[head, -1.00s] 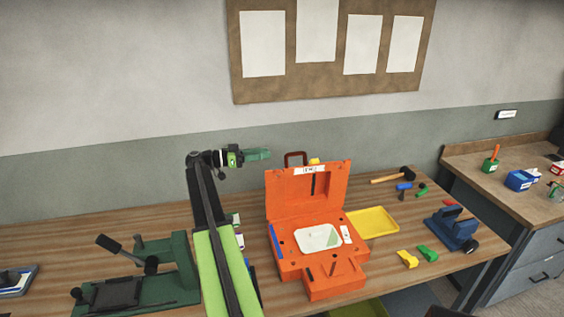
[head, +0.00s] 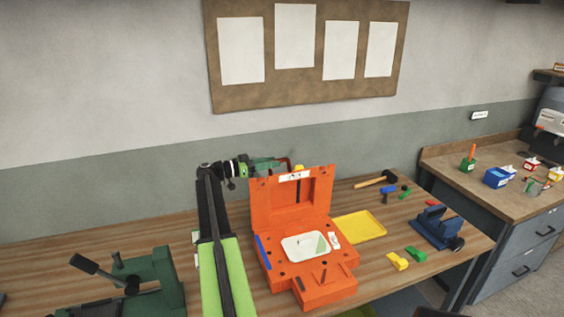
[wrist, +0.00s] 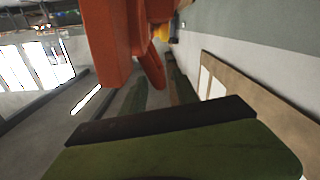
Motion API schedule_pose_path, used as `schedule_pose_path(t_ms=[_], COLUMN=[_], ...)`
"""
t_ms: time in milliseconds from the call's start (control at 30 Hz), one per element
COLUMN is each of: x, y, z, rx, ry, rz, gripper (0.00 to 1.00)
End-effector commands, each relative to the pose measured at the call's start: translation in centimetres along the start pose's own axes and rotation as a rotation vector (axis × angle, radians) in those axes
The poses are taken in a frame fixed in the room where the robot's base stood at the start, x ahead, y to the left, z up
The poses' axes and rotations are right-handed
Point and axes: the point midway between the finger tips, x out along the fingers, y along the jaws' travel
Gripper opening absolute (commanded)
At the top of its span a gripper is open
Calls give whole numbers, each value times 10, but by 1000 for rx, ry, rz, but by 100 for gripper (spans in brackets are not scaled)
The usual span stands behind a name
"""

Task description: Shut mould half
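The orange mould stands open on the bench. Its upper half (head: 312,192) stands upright at the back, hinged to the lower half (head: 338,277), which lies flat with a pale shape (head: 305,246) in it. My gripper (head: 283,164) has its green fingers level behind the upper half's top left edge, close to the dark red handle, which is partly hidden. In the wrist view, a green finger with a dark pad (wrist: 165,120) fills the bottom, and the orange mould half (wrist: 103,40) hangs at the top. The other finger is not clear, nor whether anything touches.
A yellow tray (head: 361,228) lies right of the mould. A hammer (head: 376,181), yellow block (head: 397,261), green block (head: 416,254) and blue vice (head: 438,228) are farther right. A green fixture (head: 130,285) with a lever stands left. Bare bench lies behind the fixture.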

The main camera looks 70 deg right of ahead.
Motion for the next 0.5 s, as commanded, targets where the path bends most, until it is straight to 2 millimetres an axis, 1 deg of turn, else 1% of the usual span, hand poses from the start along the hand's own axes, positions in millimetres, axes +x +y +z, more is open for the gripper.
schedule_pose_path(t_ms=[33,100,200,333,500], x=[12,25,40,50,52], y=[0,0,0,-1,-1], z=[0,0,0,0,0], rx=[0,0,0,0,0], ry=[0,0,0,0,0], rz=[1,1,0,-2,-3], gripper=[36,36,36,36,36])
